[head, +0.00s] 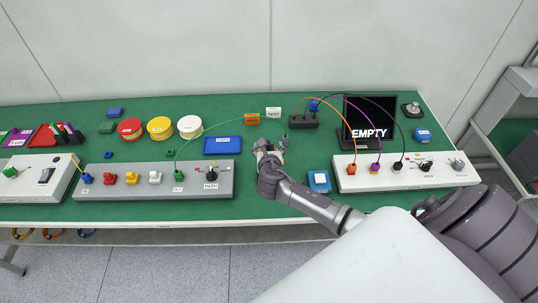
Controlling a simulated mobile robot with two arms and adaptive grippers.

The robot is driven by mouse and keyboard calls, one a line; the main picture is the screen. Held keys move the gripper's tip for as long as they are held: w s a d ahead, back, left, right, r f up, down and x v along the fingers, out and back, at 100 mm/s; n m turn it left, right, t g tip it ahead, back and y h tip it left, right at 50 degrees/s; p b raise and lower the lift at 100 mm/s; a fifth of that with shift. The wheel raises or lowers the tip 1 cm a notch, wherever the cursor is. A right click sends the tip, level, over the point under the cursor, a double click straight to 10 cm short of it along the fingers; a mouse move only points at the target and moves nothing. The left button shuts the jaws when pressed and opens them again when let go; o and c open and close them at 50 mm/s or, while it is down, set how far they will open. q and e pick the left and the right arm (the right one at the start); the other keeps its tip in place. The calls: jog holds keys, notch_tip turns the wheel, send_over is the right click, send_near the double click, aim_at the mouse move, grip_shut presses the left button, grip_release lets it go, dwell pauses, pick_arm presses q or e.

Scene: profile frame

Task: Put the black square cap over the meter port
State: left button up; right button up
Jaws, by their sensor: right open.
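My right gripper (269,147) is open over the green bench top, between the grey panel and the white panel. I see nothing between its fingers, though they are small here. I cannot pick out a black square cap for certain. The meter port is not clearly identifiable either. The white panel (446,183) on the right has orange, purple and black plugs in a row, a black knob and a grey knob. A black screen (369,121) reading "EMPTY" stands behind it. My left gripper is out of view.
The grey panel (205,165) carries coloured plugs and a knob. Near my right gripper are a blue tray (222,145), a blue box (319,181) and a black box (304,121) with cables. Cables arch over the bench. Red, yellow and white round containers stand at back left.

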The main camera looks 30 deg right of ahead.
jog(key=v, duration=1)
jog(key=shift+s, duration=0.35)
jog(key=shift+a+r, duration=0.1)
jog(key=s+a+f+m+g+y, duration=0.1)
jog(key=s+a+m+g+y, duration=0.35)
jog(key=s+m, duration=0.85)
jog(key=s+a+m+g+y, duration=0.35)
jog(key=s+a+m, duration=0.25)
jog(key=s+m, duration=0.75)
notch_tip(320, 180, down, 34)
jog(key=m+g+b, duration=0.1)
jog(key=b, duration=0.7)
jog(key=s+d+f+b, duration=0.1)
jog(key=s+f+b, duration=0.2)
jog(key=s+f, duration=0.5)
jog(key=s+d+f+g+h+b, duration=0.1)
jog(key=s+f+b, duration=0.2)
jog(key=s+f, duration=0.5)
notch_tip(320, 180, down, 6)
jog(key=shift+d+f, duration=0.15)
jog(key=shift+d, duration=0.1)
